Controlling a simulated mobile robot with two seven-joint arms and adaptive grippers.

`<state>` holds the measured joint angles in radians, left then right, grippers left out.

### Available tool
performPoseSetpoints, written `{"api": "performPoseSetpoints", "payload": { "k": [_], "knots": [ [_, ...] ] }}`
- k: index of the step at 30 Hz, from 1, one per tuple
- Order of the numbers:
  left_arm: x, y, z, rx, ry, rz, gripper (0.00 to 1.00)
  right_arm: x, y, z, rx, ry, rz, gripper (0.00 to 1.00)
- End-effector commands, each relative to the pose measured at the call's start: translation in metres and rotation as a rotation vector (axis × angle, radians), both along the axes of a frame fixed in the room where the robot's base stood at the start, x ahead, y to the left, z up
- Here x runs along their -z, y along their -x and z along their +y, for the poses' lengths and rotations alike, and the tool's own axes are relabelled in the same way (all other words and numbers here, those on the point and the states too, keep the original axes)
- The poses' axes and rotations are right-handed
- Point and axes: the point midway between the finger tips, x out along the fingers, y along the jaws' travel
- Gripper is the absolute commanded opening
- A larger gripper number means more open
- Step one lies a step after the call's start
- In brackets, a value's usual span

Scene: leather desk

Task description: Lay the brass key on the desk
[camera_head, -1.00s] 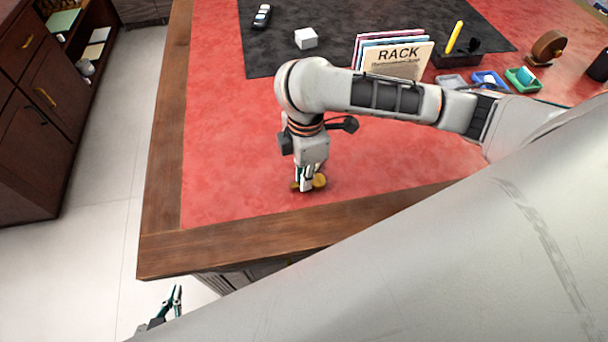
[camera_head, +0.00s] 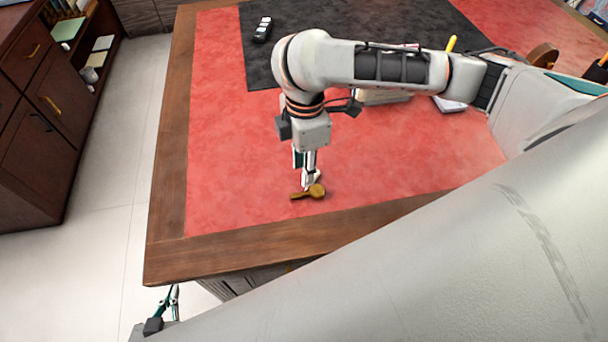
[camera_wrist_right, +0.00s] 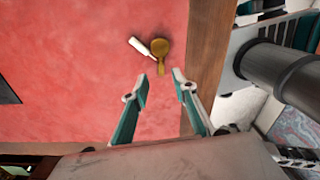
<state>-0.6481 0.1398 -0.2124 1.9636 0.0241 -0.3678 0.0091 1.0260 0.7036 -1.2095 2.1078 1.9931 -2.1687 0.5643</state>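The brass key (camera_head: 315,191) lies flat on the red leather desk top (camera_head: 235,150), near the front wooden edge. In the right wrist view the key (camera_wrist_right: 159,47) has its round head pointing away and its shaft toward my fingers. My right gripper (camera_head: 306,184) is just behind the key in the head view. In its wrist view the right gripper (camera_wrist_right: 161,75) is open, its fingertips apart with nothing held between them. My left gripper (camera_head: 173,290) is low at the lower left, beyond the desk edge, small in view, with its fingers apart and empty.
A small white piece (camera_wrist_right: 140,46) lies beside the key. The desk's wooden border (camera_head: 250,248) runs close in front. A phone-like handset (camera_head: 262,28) lies on the black mat (camera_head: 335,18). My right arm mostly hides the rack. Red leather left of the key is clear.

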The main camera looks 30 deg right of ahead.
Motion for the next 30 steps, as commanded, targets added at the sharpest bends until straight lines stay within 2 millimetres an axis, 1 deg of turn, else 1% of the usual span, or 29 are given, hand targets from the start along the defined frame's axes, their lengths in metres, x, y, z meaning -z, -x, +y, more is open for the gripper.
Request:
{"api": "performPoseSetpoints", "payload": {
  "k": [1, 3, 9, 30],
  "knots": [
    [-0.006, -0.001, 0.000, 0.000, 0.001, -0.002, 0.00, -0.013, -0.001, 0.000, 0.000, 0.001, -0.005, 0.27],
    [-0.010, -0.001, 0.000, 0.000, 0.000, -0.003, 0.00, -0.023, -0.001, -0.001, 0.001, 0.000, -0.003, 0.27],
    [-0.014, -0.001, 0.000, 0.000, 0.000, -0.004, 0.00, -0.039, -0.001, -0.001, 0.000, 0.000, 0.000, 0.27],
    [-0.011, 0.000, 0.000, 0.000, -0.001, 0.002, 0.00, -0.041, 0.000, -0.001, 0.000, 0.000, 0.002, 0.27]
  ]
}}
